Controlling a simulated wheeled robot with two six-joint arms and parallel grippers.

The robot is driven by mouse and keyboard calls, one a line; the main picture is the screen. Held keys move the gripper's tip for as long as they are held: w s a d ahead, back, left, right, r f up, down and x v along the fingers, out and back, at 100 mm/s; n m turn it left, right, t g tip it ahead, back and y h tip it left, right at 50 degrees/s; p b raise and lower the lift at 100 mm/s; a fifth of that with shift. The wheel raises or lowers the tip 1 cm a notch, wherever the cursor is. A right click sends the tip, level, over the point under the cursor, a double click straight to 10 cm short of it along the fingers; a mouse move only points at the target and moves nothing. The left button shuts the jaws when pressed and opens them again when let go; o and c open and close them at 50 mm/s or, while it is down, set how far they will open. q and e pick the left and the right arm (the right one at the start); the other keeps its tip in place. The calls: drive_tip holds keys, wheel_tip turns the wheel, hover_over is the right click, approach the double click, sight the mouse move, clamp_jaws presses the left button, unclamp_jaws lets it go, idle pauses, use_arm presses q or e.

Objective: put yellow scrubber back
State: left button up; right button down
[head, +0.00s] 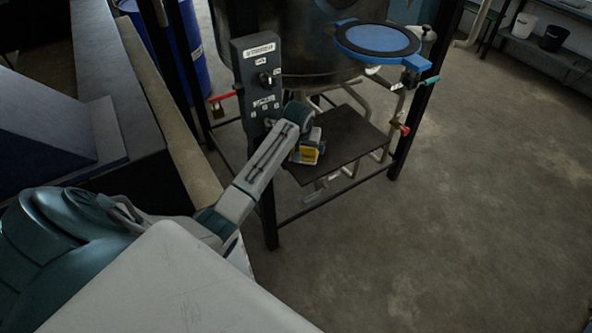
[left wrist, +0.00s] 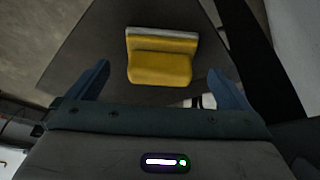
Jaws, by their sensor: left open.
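The yellow scrubber (head: 307,153) lies on a dark square shelf (head: 346,137) under the vessel, near the shelf's left side in the head view. In the left wrist view the scrubber (left wrist: 161,58) is a yellow block with a pale strip along its far edge. My left gripper (left wrist: 166,88) is open, with one blue finger to each side and the scrubber ahead between them. The fingers do not appear to touch it. In the head view my left arm hides part of the scrubber and the gripper's fingers. My right gripper is not in view.
A dark control panel (head: 261,80) with a knob stands close beside my left wrist. Black frame posts (head: 411,100) surround the shelf. A round blue-rimmed disc (head: 378,40) sits above it at the right. The floor (head: 480,200) to the right is clear.

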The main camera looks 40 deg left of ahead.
use_arm(q)
drive_tip(key=s+d+b, duration=0.1)
drive_tip(key=s+d, duration=0.3)
drive_tip(key=s, duration=0.5)
drive_tip(key=shift+s+b, duration=0.25)
drive_tip(key=shift+b, duration=0.15)
